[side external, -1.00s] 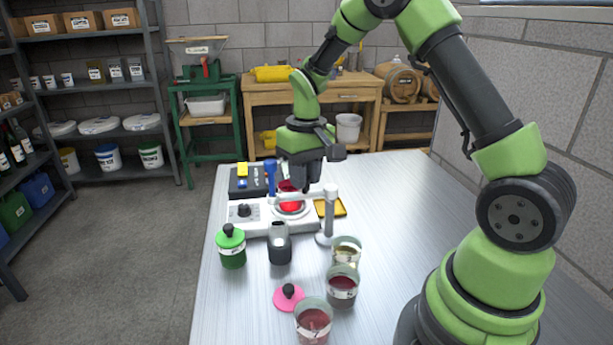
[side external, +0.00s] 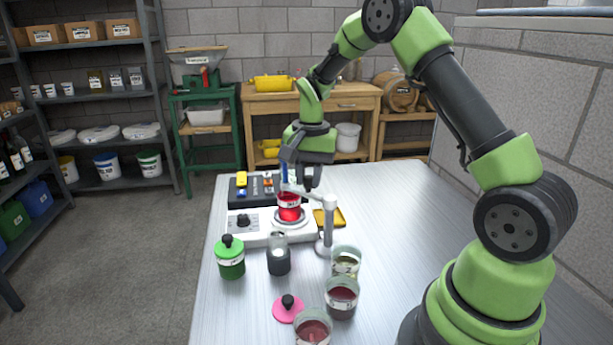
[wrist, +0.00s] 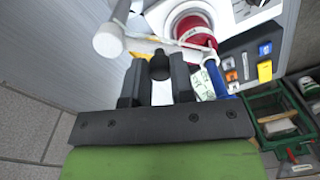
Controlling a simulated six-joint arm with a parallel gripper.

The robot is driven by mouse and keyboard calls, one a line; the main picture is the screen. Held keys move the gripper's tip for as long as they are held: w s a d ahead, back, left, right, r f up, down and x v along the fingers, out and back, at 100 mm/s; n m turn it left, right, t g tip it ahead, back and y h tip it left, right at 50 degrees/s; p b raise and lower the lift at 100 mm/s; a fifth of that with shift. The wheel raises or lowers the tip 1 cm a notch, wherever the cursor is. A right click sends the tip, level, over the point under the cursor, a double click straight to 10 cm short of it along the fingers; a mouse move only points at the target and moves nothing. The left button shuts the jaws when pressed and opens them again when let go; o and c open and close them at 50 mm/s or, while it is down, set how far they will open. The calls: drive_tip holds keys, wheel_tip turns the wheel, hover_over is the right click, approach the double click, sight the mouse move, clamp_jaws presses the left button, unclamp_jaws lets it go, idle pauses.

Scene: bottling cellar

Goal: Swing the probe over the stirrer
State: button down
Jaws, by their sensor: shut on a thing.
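The white stirrer (side external: 250,232) stands on the table, with a dark knob on its front panel. A beaker of red liquid (side external: 289,208) stands on its round plate and shows in the wrist view (wrist: 195,32). A white post (side external: 328,228) beside the stirrer carries a swing arm (side external: 308,193). The blue probe (side external: 284,172) hangs at its end, beside the beaker's far rim; in the wrist view the probe (wrist: 214,76) overlaps the beaker's edge. My gripper (wrist: 158,88) is shut on the arm's dark knob (wrist: 160,64), just behind the beaker in the side view.
A green-lidded jar (side external: 230,260) and a dark-filled bottle (side external: 278,258) stand in front of the stirrer. Several beakers and a pink lid (side external: 287,309) are nearer. The table's right is clear.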

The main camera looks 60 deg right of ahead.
drive_tip(key=shift+d+m, duration=0.2)
drive_tip(key=shift+m, duration=0.3)
drive_tip(key=shift+d, duration=0.1)
drive_tip(key=c, duration=1)
unclamp_jaws()
drive_tip(key=shift+o, duration=0.2)
wheel_tip(320, 180, up, 9)
drive_tip(key=shift+s, duration=0.1)
drive_tip(key=shift+s+r, duration=0.1)
drive_tip(key=shift+r, duration=0.4)
